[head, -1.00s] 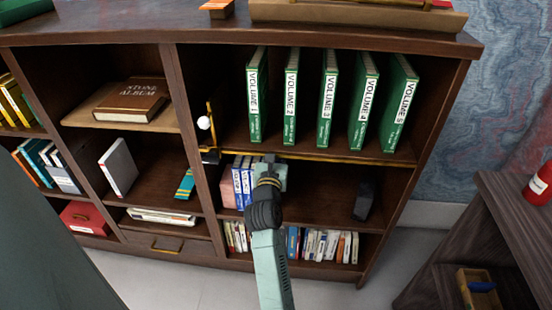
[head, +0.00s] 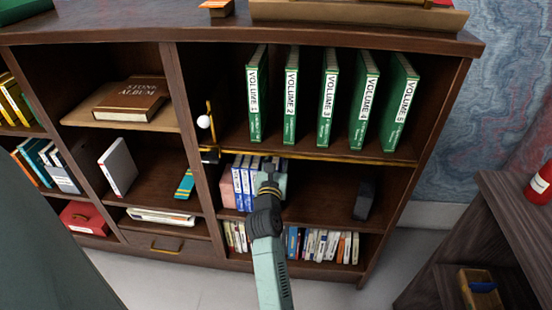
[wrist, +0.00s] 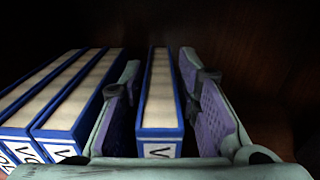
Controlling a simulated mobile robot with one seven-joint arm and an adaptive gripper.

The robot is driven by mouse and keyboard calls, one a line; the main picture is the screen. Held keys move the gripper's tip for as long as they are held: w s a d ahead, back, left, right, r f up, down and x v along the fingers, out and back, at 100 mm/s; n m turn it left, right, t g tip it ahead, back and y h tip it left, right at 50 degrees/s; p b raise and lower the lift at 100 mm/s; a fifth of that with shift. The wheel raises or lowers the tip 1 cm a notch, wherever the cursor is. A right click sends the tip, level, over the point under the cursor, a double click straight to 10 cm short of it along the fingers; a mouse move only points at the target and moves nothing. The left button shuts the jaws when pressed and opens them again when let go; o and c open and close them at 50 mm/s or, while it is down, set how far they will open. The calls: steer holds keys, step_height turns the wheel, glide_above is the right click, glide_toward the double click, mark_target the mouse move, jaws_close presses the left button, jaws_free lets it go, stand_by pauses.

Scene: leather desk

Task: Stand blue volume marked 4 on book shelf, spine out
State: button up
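A row of blue volumes (head: 246,180) stands upright at the left of the right-hand middle shelf (head: 320,208). In the wrist view, one blue volume (wrist: 160,100) stands upright between my gripper's fingers (wrist: 163,105), with a gap on each side. Its white label shows only a "V"; the number is hidden. Other blue volumes (wrist: 82,100) stand to its left, beyond my left finger. In the head view my gripper (head: 272,180) is at the row's right end and covers part of it. My gripper is open and does not grip the book.
Several green volumes (head: 327,100) stand on the shelf above, over a brass-edged board (head: 330,157). A pink block (head: 226,188) is left of the blue row. A dark block (head: 364,200) stands at the right, with free shelf between. Small books (head: 320,246) fill the shelf below.

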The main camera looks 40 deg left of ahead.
steer(key=shift+r, duration=0.1)
steer(key=shift+s, duration=0.15)
steer(key=v, duration=1.1)
steer(key=shift+s+d, duration=0.3)
steer(key=shift+d, duration=0.05)
